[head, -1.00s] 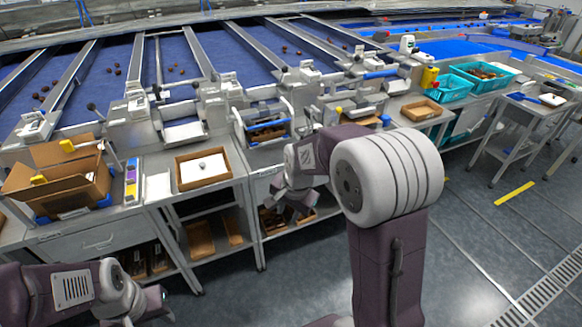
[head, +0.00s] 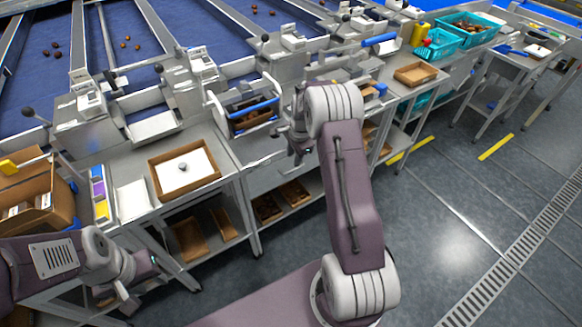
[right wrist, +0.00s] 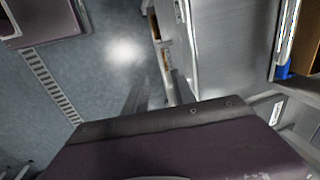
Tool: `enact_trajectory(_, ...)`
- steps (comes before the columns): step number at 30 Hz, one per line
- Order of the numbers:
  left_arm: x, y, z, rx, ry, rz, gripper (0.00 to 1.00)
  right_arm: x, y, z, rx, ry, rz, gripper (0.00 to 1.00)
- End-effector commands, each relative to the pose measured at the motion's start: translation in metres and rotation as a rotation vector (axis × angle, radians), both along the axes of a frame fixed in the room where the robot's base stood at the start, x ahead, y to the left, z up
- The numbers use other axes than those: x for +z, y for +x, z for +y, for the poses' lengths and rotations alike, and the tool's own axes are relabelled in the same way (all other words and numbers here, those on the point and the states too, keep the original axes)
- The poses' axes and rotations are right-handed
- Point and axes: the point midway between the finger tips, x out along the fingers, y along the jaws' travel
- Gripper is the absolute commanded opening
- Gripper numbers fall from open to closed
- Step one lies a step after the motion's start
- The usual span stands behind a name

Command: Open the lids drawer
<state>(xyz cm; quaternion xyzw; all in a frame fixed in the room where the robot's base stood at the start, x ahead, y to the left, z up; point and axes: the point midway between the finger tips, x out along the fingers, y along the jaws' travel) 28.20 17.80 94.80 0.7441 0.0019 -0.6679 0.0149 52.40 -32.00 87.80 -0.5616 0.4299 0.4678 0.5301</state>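A grey drawer front (head: 266,178) with a pale bar handle sits under the middle counter in the head view and looks shut. I see no readable label showing that it is the lids drawer. My right gripper (head: 297,152) is just right of this front, near counter height; contact and finger opening are unclear.
The counter holds a shallow box with white paper (head: 213,174) and a cardboard carton (head: 60,205). The floor (head: 450,220) at right is open.

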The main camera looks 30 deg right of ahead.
Motion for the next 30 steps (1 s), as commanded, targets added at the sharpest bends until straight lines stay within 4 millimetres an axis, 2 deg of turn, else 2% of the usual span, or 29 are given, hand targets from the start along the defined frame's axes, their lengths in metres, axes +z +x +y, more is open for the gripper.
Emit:
enact_trajectory(6, 0.001, 0.000, 0.000, 0.000, 0.000, 0.000, 0.36, -0.044, 0.007, 0.002, 0.002, 0.001, 0.004, 0.32)
enact_trajectory(12, 0.002, 0.000, 0.000, 0.000, 0.000, -0.001, 0.36, -0.075, 0.014, 0.002, 0.002, 0.000, 0.002, 0.32)
enact_trajectory(22, 0.002, 0.000, 0.000, 0.000, 0.000, 0.000, 0.36, -0.083, 0.016, 0.002, 0.002, 0.000, 0.000, 0.32)
enact_trajectory(23, 0.002, 0.000, 0.000, 0.000, 0.000, 0.000, 0.36, -0.083, 0.016, 0.002, 0.002, 0.000, 0.000, 0.29)
enact_trajectory(26, 0.002, 0.000, 0.000, 0.000, 0.000, 0.000, 0.36, -0.083, 0.016, 0.002, 0.002, 0.000, 0.000, 0.01)
enact_trajectory(30, 0.002, 0.000, 0.000, 0.000, 0.000, 0.000, 0.36, -0.082, 0.016, 0.002, 0.002, 0.000, 0.000, 0.00)
